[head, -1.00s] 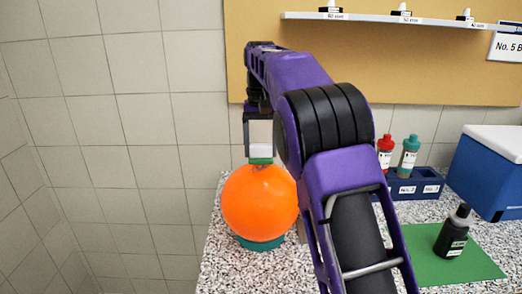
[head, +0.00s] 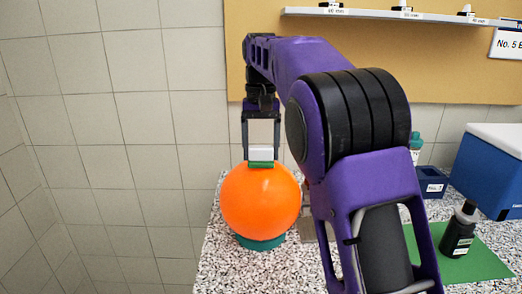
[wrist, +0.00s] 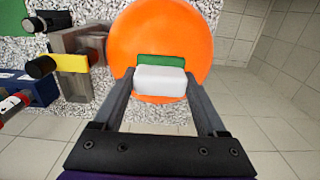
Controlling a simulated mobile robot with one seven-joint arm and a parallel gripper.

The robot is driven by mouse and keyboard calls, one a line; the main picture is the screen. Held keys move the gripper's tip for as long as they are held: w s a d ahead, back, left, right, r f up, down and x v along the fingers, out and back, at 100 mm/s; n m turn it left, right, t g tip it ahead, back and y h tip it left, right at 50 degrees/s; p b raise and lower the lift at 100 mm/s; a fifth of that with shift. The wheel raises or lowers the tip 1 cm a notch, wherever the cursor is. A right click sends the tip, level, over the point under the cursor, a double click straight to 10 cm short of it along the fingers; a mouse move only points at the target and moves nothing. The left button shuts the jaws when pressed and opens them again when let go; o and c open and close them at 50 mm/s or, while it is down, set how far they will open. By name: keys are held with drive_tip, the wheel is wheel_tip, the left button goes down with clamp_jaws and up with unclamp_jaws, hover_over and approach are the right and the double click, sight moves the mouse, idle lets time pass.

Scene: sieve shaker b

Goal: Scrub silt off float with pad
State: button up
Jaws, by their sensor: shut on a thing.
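The float (head: 260,205) is a large smooth orange ball on a teal ring (head: 262,242) at the counter's left end. My gripper (head: 261,148) is above it, fingers pointing down, shut on the pad (head: 261,154). The pad is a white block with a green lower face, and that face appears to rest on the float's upper side. The wrist view also shows the pad (wrist: 160,80) between the fingertips, against the orange float (wrist: 135,30). No silt can be made out on the visible orange surface; the spot under the pad is hidden.
A dark bottle (head: 459,230) stands on a green mat (head: 485,263) at right. A blue rack (head: 431,183) and a blue cooler box (head: 488,165) are behind it. My arm hides part of the counter.

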drive_tip(key=shift+s+f+b, duration=0.1)
drive_tip(key=shift+s+b, duration=0.4)
drive_tip(key=shift+s, duration=0.75)
drive_tip(key=shift+a+p, duration=0.1)
drive_tip(key=shift+p, duration=0.25)
drive_tip(key=shift+w+r+p, duration=0.2)
drive_tip(key=shift+w+p, duration=0.35)
drive_tip(key=shift+p, duration=0.45)
drive_tip(key=shift+w+f+p, duration=0.1)
drive_tip(key=shift+w+p, duration=1.05)
drive_tip(key=shift+p, duration=0.05)
drive_tip(key=shift+w+f, duration=0.1)
drive_tip(key=shift+w, duration=1.75)
